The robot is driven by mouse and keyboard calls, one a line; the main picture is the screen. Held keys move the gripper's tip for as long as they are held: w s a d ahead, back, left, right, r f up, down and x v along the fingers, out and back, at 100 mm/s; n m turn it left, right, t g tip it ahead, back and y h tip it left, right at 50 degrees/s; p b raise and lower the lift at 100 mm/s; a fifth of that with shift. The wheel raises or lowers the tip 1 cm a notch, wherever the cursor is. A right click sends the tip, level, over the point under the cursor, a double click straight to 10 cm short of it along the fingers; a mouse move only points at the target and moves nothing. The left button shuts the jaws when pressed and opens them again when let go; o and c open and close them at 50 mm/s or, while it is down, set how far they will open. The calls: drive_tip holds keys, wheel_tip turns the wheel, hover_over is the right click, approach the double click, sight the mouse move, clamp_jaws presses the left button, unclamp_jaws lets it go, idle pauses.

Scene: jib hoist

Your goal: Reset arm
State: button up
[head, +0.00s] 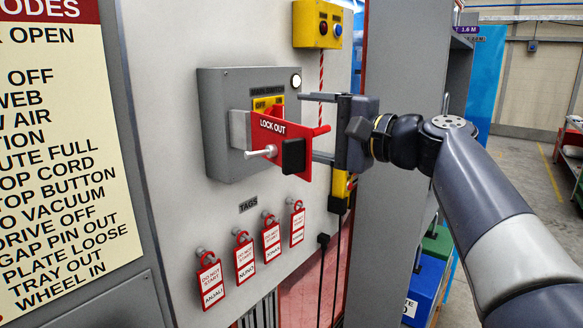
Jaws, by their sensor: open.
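My gripper (318,128) is at the end of my arm, which reaches in from the right. Its two fingers are apart, one above and one below a red part of the main switch box. The grey main switch box (222,155) is on the panel, with a yellow plate (263,103) marked OFF and ON. A red LOCK OUT plate (272,127) covers part of its front. A black block (293,156) and a pale pin (262,152) show at the plate. I cannot tell whether the fingers touch anything.
Several red and white tags (245,258) hang on pegs below the box. A sign (60,150) fills the left. A blue bin (427,285) stands low at right; open floor lies beyond.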

drive_tip(key=p+x, duration=0.1)
drive_tip(key=x, duration=0.4)
drive_tip(key=shift+w+a, duration=0.15)
drive_tip(key=shift+a, duration=0.05)
drive_tip(key=b+v, duration=0.3)
drive_tip(key=v, duration=0.8)
drive_tip(key=w+a+n+p, duration=0.3)
drive_tip(key=w+a+n, duration=0.3)
drive_tip(key=n, duration=1.2)
drive_tip(key=a, duration=0.2)
drive_tip(key=shift+w+a+p, duration=0.3)
drive_tip(key=shift+w+a, duration=0.05)
drive_tip(key=shift+w, duration=0.05)
idle(0.4)
